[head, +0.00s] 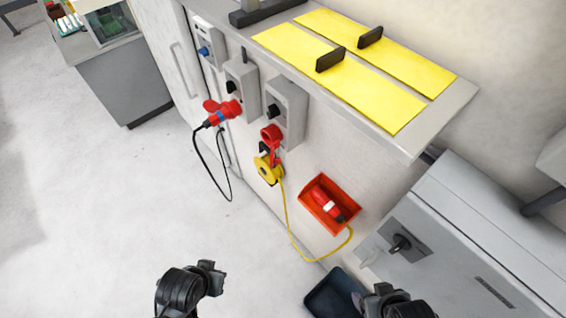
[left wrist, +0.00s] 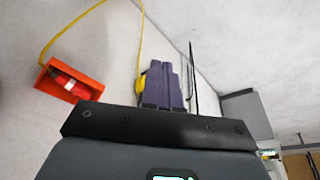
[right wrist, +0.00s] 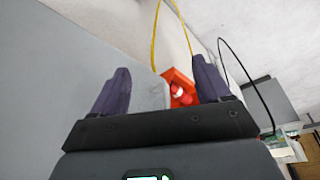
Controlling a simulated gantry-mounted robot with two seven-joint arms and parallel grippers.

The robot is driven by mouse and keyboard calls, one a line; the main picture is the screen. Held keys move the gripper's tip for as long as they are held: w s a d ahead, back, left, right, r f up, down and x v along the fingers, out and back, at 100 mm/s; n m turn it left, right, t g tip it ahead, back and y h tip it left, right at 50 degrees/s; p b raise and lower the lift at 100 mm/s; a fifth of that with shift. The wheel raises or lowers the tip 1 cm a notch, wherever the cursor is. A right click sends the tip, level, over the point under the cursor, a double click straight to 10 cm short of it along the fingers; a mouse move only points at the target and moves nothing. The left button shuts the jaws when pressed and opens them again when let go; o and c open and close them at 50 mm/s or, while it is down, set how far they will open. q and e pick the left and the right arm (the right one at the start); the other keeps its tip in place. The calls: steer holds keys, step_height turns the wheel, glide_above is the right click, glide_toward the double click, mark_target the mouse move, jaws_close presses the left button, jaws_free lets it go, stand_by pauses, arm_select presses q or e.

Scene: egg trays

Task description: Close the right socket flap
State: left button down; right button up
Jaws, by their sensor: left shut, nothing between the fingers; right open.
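The right socket sits below the grey switch box (head: 286,112) on the wall panel in the head view. Its red flap (head: 271,135) stands out from the socket and looks open. The socket mouth is partly hidden. My left gripper (head: 214,274) is low in the head view, well short of the panel and touching nothing. Its fingers are together and empty in the left wrist view (left wrist: 162,85). My right gripper (head: 388,294) is at the lower right, away from the socket. Its fingers are spread with nothing held in the right wrist view (right wrist: 160,85).
A red connector with a black cable (head: 221,113) is at the left socket. An orange bin (head: 310,208) holds a red connector. A grey cabinet (head: 470,240) stands right. Floor at left is clear.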

arm_select(q)
steer(key=w+d+g+b, duration=0.1)
steer(key=w+d+b, duration=0.5)
steer(key=w+d, duration=1.3)
steer(key=w+d+r+n+t+y+b, duration=0.1)
steer(key=w+d+r+y+b, duration=0.1)
steer(key=w+d+r+y, duration=0.25)
steer(key=w+d+r+n+t+y+b, duration=0.1)
steer(key=w+d+r+y+b, duration=0.1)
steer(key=w+d+r, duration=0.45)
steer(key=w+a+f+p, duration=0.1)
steer(key=a+f+p, duration=0.1)
steer(key=a, duration=0.3)
steer(key=w+a+f+p, duration=0.1)
steer(key=a+f+p, duration=0.1)
steer(key=a, duration=0.4)
steer(key=shift+w+a+f+n, duration=0.3)
steer(key=shift+w+f, duration=0.05)
steer(key=shift+f, duration=0.55)
steer(key=shift+a, duration=0.1)
